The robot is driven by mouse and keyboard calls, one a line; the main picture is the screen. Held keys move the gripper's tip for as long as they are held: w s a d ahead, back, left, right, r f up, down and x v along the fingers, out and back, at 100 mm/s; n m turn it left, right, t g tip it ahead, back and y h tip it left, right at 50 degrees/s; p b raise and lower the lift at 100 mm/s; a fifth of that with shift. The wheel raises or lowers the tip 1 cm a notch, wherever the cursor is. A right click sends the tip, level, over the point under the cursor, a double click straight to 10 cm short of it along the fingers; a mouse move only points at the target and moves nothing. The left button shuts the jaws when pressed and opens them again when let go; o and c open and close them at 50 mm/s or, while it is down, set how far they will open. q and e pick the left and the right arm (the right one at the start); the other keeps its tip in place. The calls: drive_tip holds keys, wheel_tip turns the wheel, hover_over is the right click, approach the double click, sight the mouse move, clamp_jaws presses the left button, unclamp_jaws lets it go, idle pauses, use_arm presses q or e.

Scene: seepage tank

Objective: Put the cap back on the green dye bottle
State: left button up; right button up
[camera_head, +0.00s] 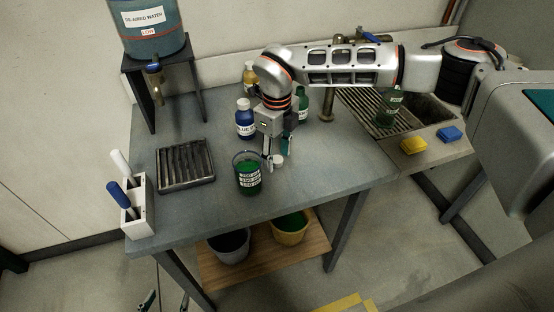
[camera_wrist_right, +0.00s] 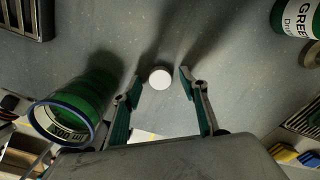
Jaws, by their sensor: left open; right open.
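The green dye bottle (camera_head: 303,108) stands at the back of the bench, partly hidden behind my right gripper. Its labelled side shows at the top right of the right wrist view (camera_wrist_right: 294,20); its mouth is out of that view. A small white cap (camera_head: 279,161) lies on the bench beside the beaker. In the right wrist view the cap (camera_wrist_right: 160,77) appears between the fingertips, not gripped. My right gripper (camera_head: 277,157) is open, pointing down at the cap. My left gripper (camera_head: 166,302) is open and empty, low at the bottom edge of the head view, in front of the bench.
A beaker of green liquid (camera_head: 248,176) stands just left of the cap. A blue bottle (camera_head: 245,122) and an amber bottle (camera_head: 250,76) stand behind. A ribbed tray (camera_head: 186,164) lies left. A green vessel (camera_head: 389,109) stands by the sink; sponges (camera_head: 413,145) lie in front.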

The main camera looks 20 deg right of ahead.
sight(277, 159)
drive_tip(key=shift+f, duration=0.25)
drive_tip(key=shift+c, duration=0.3)
drive_tip(key=c, duration=0.7)
wheel_tip(277, 159, up, 20)
idle(0.4)
